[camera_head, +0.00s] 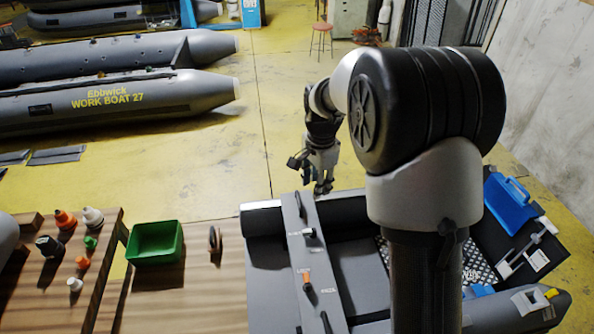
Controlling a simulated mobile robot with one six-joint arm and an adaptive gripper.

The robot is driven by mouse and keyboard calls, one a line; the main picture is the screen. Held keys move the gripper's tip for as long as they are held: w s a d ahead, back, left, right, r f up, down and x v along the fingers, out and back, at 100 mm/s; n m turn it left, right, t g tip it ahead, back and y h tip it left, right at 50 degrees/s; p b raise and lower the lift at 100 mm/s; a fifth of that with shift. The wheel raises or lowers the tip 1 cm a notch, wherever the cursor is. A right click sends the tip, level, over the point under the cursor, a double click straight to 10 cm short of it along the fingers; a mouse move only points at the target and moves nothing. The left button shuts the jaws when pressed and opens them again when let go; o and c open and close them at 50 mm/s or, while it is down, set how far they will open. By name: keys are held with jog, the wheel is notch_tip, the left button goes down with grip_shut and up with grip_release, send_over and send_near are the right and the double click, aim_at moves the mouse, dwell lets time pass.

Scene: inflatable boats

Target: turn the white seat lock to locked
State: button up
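A grey seat board (305,262) lies across the dark grey boat below my gripper. The white seat lock (309,233) is a small knob with a dark part, near the board's far end, with small white lettering beside it. The lettering is too small to read, and I cannot tell which way the lock is turned. My gripper (323,188) hangs fingers down above the board's far end, beyond the white lock and apart from it. The fingers look close together, but whether they are open or shut is unclear. I see nothing held.
An orange lock (307,284) and a black one (326,321) sit nearer on the board. My arm hides part of the boat. A blue case (510,203) lies at right.

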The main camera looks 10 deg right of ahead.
aim_at(310, 230)
jog(key=w+f+m, duration=0.1)
jog(key=w+f, duration=0.1)
jog(key=f, duration=0.7)
jog(key=w+f+m, duration=0.1)
jog(key=f+m, duration=0.1)
jog(key=f, duration=0.8)
jog(key=w+f+m+g, duration=0.1)
jog(key=w+f, duration=0.1)
jog(key=f, duration=0.8)
jog(key=shift+w+d+f, duration=0.15)
jog(key=shift+w+d, duration=0.05)
jog(key=shift+w, duration=0.15)
grip_shut()
